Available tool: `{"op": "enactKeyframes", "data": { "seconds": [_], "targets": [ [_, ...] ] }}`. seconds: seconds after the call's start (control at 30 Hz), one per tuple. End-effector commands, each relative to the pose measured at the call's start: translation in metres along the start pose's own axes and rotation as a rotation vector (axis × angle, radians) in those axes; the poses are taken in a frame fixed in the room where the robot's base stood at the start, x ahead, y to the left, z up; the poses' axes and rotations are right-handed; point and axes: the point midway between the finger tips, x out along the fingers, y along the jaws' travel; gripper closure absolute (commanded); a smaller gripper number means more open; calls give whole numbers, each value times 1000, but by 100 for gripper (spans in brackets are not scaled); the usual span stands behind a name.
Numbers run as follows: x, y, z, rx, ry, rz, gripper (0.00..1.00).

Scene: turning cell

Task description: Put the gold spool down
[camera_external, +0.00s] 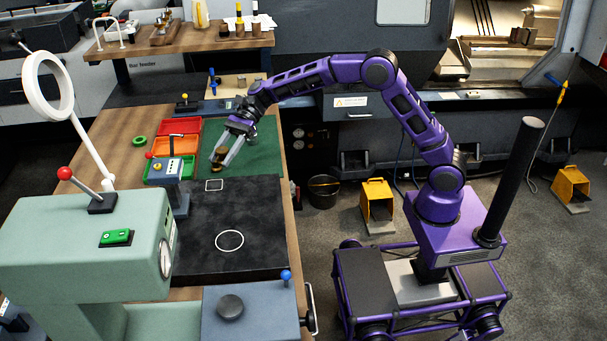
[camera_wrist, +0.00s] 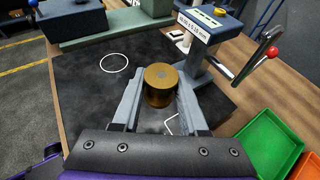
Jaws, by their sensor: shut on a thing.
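The gold spool (camera_wrist: 160,84) is held between the two grey fingers of my gripper (camera_wrist: 159,94) in the wrist view. In the external view the spool (camera_external: 219,157) is small and partly covered by my gripper (camera_external: 223,154), near the boundary of the green mat and the black mat (camera_external: 260,207). A white square outline (camera_external: 214,185) and a white circle (camera_external: 229,240) are marked on the black mat. The circle is empty. In the wrist view the square (camera_wrist: 172,125) is partly hidden by my gripper. I cannot tell how high the spool is above the surface.
A blue-grey gauge stand (camera_external: 163,170) with a red-knobbed lever stands left of the spool. Red, orange and green bins (camera_external: 185,127) lie behind it. A pale green machine (camera_external: 85,247) fills the front left. The black mat around the circle is clear.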

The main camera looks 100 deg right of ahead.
Motion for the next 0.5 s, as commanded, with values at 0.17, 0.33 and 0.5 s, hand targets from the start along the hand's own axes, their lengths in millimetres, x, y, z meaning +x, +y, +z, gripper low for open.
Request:
{"op": "enactKeyframes", "data": {
  "seconds": [0.17, 0.33, 0.5],
  "targets": [
    [14, 12, -2, -12, 2, 39, 100],
    [25, 12, -29, -10, 2, 41, 100],
    [32, 12, -45, -12, 1, 39, 100]
  ]
}}
